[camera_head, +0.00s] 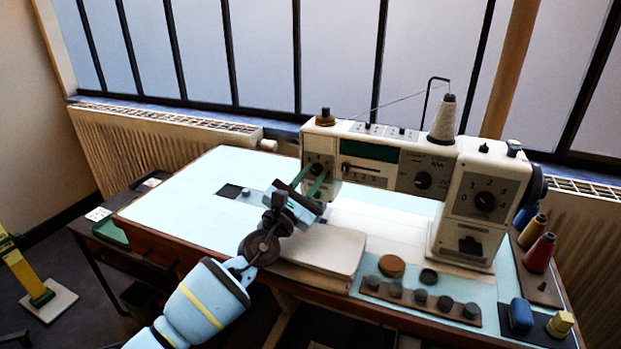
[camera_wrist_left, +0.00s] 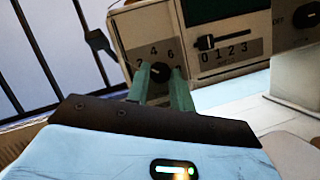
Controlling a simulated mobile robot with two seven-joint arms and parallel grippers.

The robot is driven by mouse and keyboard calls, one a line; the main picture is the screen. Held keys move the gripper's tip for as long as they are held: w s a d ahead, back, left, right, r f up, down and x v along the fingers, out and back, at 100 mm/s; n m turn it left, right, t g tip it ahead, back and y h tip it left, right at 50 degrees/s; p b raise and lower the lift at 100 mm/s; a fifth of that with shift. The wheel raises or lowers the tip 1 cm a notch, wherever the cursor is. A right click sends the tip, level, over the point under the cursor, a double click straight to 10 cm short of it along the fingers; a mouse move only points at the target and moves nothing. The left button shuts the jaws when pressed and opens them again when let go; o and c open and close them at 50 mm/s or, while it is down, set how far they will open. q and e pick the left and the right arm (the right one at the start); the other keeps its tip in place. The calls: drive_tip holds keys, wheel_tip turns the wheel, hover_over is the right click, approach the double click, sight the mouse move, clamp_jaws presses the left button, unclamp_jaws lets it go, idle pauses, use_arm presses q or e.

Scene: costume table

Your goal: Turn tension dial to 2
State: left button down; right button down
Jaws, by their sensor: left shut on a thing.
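The sewing machine (camera_head: 385,160) is cream-coloured and stands on the table. Its tension dial (camera_head: 317,170) is a small dark knob at the left end of the front. In the left wrist view the dial (camera_wrist_left: 157,71) sits on a grey plate with the numbers 2, 4 and 6 around it. My left gripper (camera_head: 307,178) has its green fingers on either side of the knob, shut on it; the fingers also show in the left wrist view (camera_wrist_left: 161,76). They partly hide the dial, and I cannot tell where its pointer stands. My right gripper is not in view.
A slider (camera_head: 362,170) and a larger dial (camera_head: 423,180) are right of the tension dial. Another numbered dial (camera_head: 485,202) is on the right column. The table's left side is mostly clear.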

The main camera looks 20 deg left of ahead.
use_arm(q)
drive_tip(key=c, duration=1.2)
unclamp_jaws()
drive_tip(key=shift+s, duration=0.1)
drive_tip(key=v, duration=0.6)
drive_tip(key=shift+s+f+p, duration=0.15)
drive_tip(key=shift+p, duration=0.25)
drive_tip(key=shift+s+a+f, duration=0.15)
drive_tip(key=shift+s+f, duration=0.05)
drive_tip(key=shift+s, duration=0.4)
drive_tip(key=shift+s+f, duration=0.1)
